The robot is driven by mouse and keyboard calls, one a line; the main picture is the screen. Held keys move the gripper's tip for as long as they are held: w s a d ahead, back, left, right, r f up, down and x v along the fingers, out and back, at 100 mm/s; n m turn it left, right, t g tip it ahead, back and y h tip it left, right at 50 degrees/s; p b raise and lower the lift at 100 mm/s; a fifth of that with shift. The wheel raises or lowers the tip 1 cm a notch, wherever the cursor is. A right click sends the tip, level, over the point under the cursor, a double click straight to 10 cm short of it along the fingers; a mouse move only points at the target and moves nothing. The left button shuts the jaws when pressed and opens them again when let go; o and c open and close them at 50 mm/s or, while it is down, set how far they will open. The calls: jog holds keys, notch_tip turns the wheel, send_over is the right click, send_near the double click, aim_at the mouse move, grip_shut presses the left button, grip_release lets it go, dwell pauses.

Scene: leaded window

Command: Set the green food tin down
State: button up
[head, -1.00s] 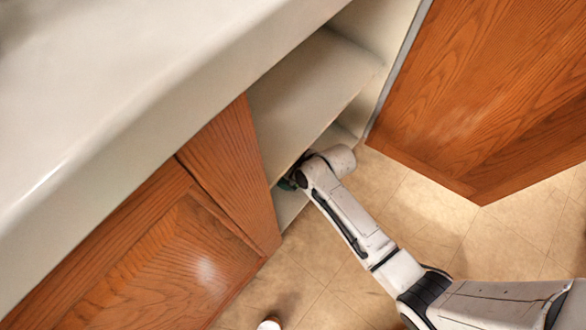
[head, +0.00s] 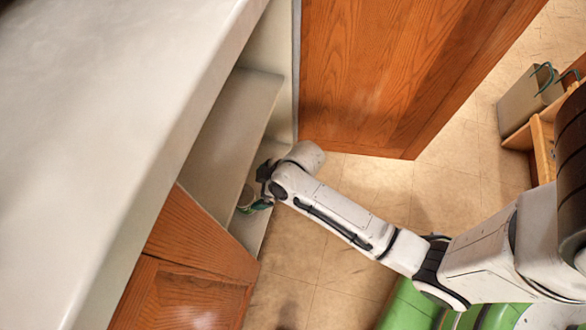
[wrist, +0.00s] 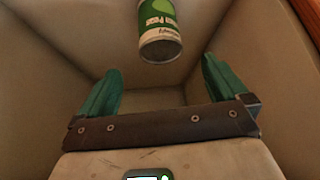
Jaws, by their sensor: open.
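The green food tin (wrist: 160,20) has a green and white label and a metal rim. In the wrist view it is at the top middle, beyond my open fingertips and apart from them, and its upper part is cut off by the frame. My gripper (wrist: 160,66) has green fingers spread wide, with nothing between them. In the head view my gripper (head: 257,205) is at the opening of the cabinet's lower compartment (head: 252,228), under the shelf. A small pale shape beside the fingers there may be the tin; it is too small to be sure.
A cabinet shelf (head: 232,130) lies above my gripper, under the pale countertop (head: 120,110). The open wooden door (head: 390,70) stands on the far side of my arm. A wooden crate (head: 543,145) and a pale box (head: 525,100) stand at the right. The tiled floor between is clear.

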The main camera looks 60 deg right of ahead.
jog(key=s+d+r+m+g+h, duration=0.1)
jog(key=s+d+r+m+g, duration=0.1)
jog(key=s+r, duration=0.3)
jog(key=s+d+r+m+g+h, duration=0.2)
jog(key=s+r+m, duration=0.2)
jog(key=s, duration=0.7)
jog(key=shift+s+d+r+g, duration=0.35)
jog(key=shift+s+r+g, duration=0.05)
jog(key=shift+r, duration=0.2)
jog(key=shift+c, duration=0.2)
